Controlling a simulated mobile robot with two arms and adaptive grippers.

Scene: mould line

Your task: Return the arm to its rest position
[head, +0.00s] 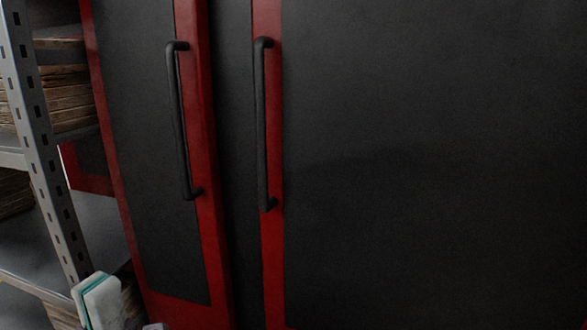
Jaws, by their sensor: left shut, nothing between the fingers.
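My left gripper (99,301) shows only in part at the bottom left of the head view, as a white and teal shape in front of the shelf's lower part. It is shut, with nothing held in it. The rest of the left arm is mostly out of the picture. My right gripper is not in view.
A large black and red cabinet fills most of the view. It has a left black handle (179,120) and a right black handle (263,125), both upright. A grey metal shelf post (45,140) stands at the left, with stacked wooden boards (65,100) behind it.

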